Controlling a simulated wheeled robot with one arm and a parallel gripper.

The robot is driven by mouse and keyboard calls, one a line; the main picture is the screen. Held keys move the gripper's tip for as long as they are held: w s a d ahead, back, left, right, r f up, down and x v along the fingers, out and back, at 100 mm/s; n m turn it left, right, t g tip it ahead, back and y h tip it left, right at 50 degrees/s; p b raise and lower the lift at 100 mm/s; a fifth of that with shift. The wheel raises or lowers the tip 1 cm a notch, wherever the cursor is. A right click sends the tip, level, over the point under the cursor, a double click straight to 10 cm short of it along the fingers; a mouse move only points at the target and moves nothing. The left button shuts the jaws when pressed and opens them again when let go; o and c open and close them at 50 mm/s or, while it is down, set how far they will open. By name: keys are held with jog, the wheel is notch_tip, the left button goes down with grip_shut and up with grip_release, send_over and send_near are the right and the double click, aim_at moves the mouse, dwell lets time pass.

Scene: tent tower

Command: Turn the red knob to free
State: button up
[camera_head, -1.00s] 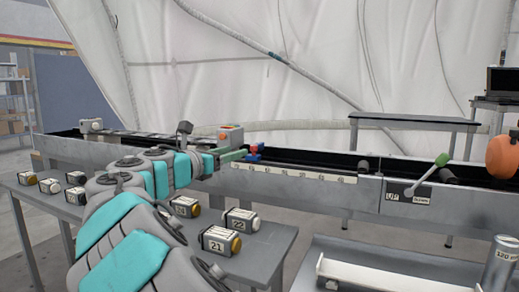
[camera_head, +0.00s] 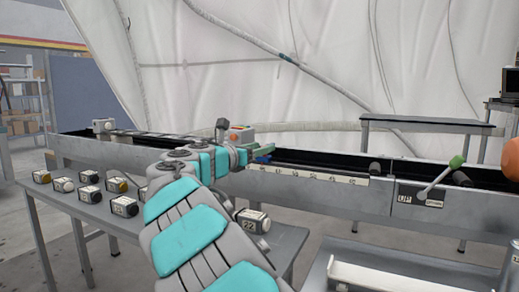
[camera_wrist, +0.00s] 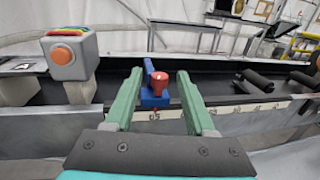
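The red knob (camera_wrist: 162,86) shows in the wrist view on a blue base (camera_wrist: 152,101) at the trough's near rim. My gripper (camera_wrist: 160,73) is open, with one green finger on each side of the knob and base. Gaps show on both sides, and I see no clear contact. In the head view my gripper (camera_head: 262,151) is at the blue base (camera_head: 263,159); the red knob is hidden there by the fingers.
A grey box with an orange button (camera_wrist: 66,55) stands left of my gripper. A numbered strip (camera_head: 310,176) runs along the long metal trough (camera_head: 330,190). A green-knobbed lever (camera_head: 440,175) is at the right. Several numbered blocks lie on the table (camera_head: 60,208).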

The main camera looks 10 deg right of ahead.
grip_shut()
dwell(0.4)
jog(key=n+t+y+p, duration=0.2)
jog(key=y, duration=0.1)
jog(key=d+n+t+y+p, duration=0.1)
jog(key=n+t+y, duration=0.1)
jog(key=shift+s+p, duration=0.25)
jog(key=shift+p, duration=0.05)
jog(key=shift+n+y, duration=0.3)
jog(key=shift+y, duration=0.1)
